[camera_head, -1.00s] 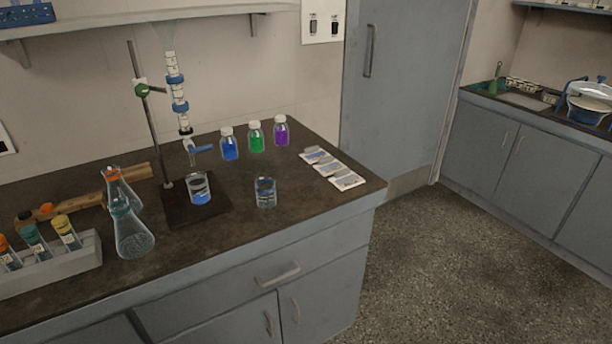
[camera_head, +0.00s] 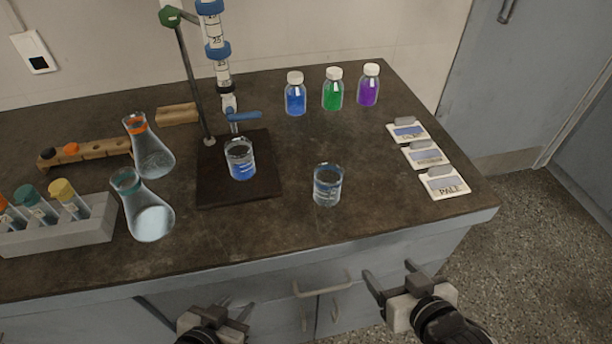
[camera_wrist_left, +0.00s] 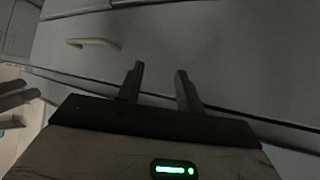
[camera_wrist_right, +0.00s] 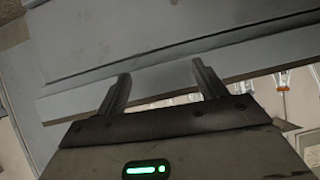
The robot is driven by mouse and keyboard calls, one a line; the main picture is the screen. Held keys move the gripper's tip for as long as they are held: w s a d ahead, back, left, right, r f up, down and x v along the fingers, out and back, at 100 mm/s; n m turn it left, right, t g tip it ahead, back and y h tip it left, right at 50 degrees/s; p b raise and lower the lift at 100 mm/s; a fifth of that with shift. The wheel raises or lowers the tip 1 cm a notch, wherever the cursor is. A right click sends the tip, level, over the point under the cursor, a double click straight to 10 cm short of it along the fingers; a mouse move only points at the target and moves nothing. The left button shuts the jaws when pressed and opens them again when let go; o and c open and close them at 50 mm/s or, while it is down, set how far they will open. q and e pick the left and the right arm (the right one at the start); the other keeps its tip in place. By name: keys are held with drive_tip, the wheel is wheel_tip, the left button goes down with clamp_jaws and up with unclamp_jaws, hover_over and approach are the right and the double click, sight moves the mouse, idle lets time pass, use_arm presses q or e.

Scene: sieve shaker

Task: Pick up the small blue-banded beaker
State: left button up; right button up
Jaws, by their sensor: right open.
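A small clear glass beaker (camera_head: 240,160) with a blue lower part and white marks stands upright on the dark stand base under the burette. Another clear beaker (camera_head: 328,186) with a dull blue-grey band stands on the bench to its right. I cannot tell whether the blue is a band or contents. My left gripper (camera_head: 234,306) is low in front of the bench, open and empty; its fingers (camera_wrist_left: 159,70) are apart in the left wrist view. My right gripper (camera_head: 390,274) is also in front of the bench, open and empty, below and right of the second beaker.
The burette (camera_head: 216,50) rises behind the first beaker. Two flasks (camera_head: 148,220) and a tube rack (camera_head: 60,232) stand left. Blue, green (camera_head: 333,92) and purple bottles stand behind; labelled cards (camera_head: 444,184) lie right. The bench front around the second beaker is clear.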

drive_tip(key=shift+n+y, duration=0.7)
drive_tip(key=shift+y, duration=0.1)
drive_tip(key=w+r, duration=0.1)
drive_tip(key=w+a+r+b, duration=0.1)
drive_tip(key=w+r, duration=0.1)
drive_tip(key=shift+a+r+b, duration=0.3)
drive_tip(key=shift+a+r, duration=0.05)
drive_tip(key=shift+a, duration=0.05)
drive_tip(key=n+y+b, duration=0.3)
approach(336, 192)
drive_tip(key=s+d, duration=0.1)
drive_tip(key=s, duration=0.1)
drive_tip(key=d+r, duration=0.1)
drive_tip(key=shift+g, duration=0.3)
drive_tip(key=x, duration=1.5)
drive_tip(key=shift+w+a+r, duration=0.1)
drive_tip(key=shift+w+a, duration=0.15)
drive_tip(key=shift+a, duration=0.05)
drive_tip(key=c, duration=1.1)
